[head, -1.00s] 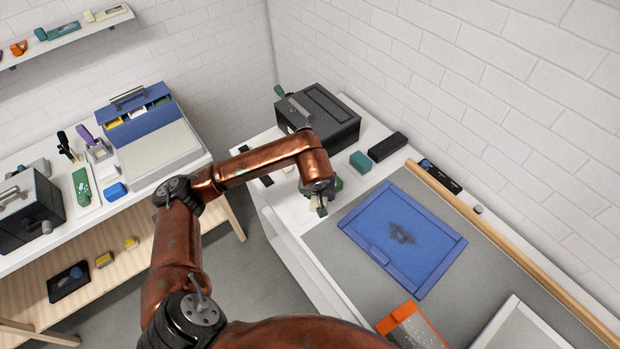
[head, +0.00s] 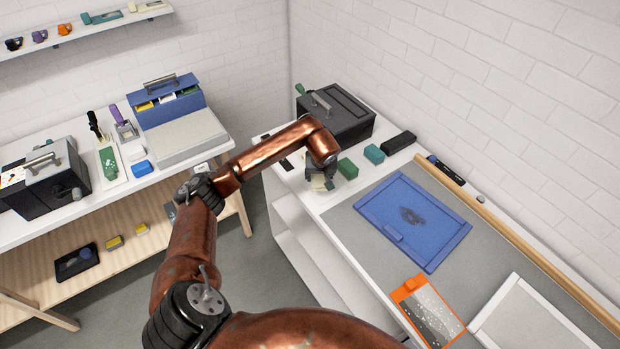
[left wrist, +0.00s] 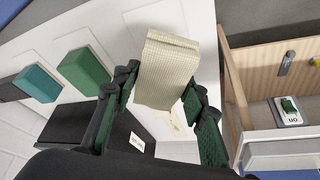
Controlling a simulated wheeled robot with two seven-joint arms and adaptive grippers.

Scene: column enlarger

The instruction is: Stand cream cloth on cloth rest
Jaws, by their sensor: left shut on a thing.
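My left gripper (head: 320,178) is over the white left end of the right-hand bench. It is shut on the cream cloth (head: 318,184), which shows below the fingers. In the left wrist view the cream cloth (left wrist: 168,72) is a folded, woven block held between the two fingers (left wrist: 160,100). White bench top shows around it, with a pale patch partly hidden below it. I cannot tell whether the cloth touches the bench. I cannot single out the cloth rest for certain. My right gripper is not in view.
A green block (head: 347,168), a teal block (head: 373,154) and a black block (head: 398,142) lie right of the gripper. A black case (head: 335,112) stands behind it. A blue framed mat (head: 412,220) lies on the grey surface. A gap separates the left bench.

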